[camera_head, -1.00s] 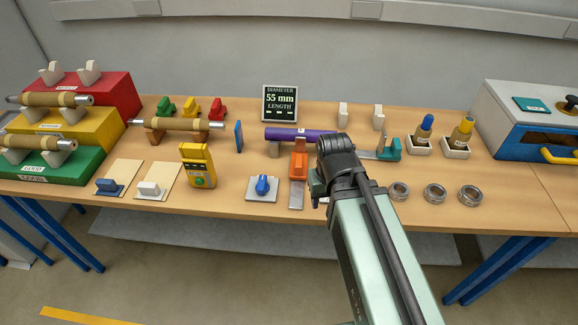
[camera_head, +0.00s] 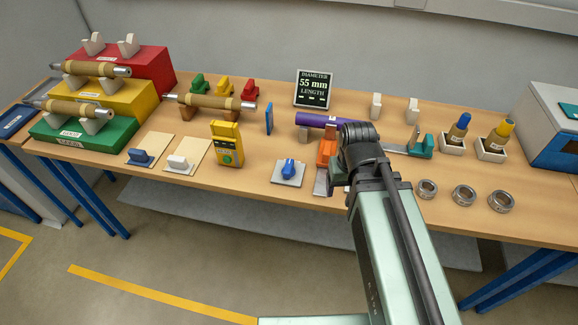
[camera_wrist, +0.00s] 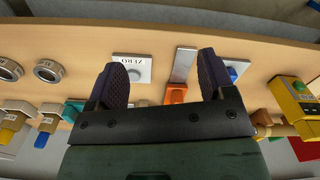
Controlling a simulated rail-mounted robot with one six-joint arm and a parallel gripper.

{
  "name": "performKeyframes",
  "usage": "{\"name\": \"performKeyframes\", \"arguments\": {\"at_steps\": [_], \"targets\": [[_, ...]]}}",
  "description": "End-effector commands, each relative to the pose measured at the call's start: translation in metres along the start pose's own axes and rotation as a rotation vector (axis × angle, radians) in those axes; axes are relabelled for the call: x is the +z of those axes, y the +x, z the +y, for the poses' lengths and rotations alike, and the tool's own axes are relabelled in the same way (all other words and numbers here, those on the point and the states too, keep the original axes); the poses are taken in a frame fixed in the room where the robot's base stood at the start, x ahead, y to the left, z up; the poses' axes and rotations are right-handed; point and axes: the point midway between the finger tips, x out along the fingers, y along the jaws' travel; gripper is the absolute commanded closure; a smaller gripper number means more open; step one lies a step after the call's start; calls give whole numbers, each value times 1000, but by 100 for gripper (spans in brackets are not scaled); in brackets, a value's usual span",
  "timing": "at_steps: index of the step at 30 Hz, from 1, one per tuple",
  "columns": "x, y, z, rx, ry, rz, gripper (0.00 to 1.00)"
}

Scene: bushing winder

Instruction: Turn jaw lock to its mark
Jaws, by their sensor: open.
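A blue knob (camera_head: 289,169) on a square grey plate (camera_head: 289,178) stands near the bench's front edge and looks like the jaw lock. I cannot make out its mark. It also shows in the wrist view (camera_wrist: 235,73), partly hidden behind a finger. My gripper (camera_wrist: 163,72) is open and empty above the bench, with a finger on each side of the view. The knob lies to its left in the head view. An orange block (camera_head: 327,151) with a metal strip stands between knob and gripper, below a purple bar (camera_head: 316,119). My arm hides most of the gripper in the head view.
A yellow device (camera_head: 228,145) stands left of the knob. Metal rings (camera_head: 463,195) lie to the right. A display (camera_head: 313,89) reads 55 mm. Bare wood surrounds the knob plate.

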Motion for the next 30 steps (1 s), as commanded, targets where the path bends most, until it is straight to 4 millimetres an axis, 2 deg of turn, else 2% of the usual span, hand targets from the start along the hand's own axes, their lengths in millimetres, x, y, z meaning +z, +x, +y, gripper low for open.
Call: {"name": "performKeyframes", "arguments": {"at_steps": [1,2,4,6,9,11,13,15,20,23,30], "targets": [[-32,7,-21,0,-48,1,16],[-54,9,-37,-1,-100,1,12],[-110,14,-80,-1,-349,1,1],[-150,16,-114,0,-636,1,0],[-185,16,-137,0,-978,1,0],[-191,15,-137,-1,-1126,1,0],[-188,15,-136,-1,-1243,1,0],[-187,15,-135,-1,-1295,2,0],[-187,20,-135,-1,-1302,2,0],[-187,32,-135,-1,-1300,2,0],[-187,88,-134,-1,-1299,2,0]]}}
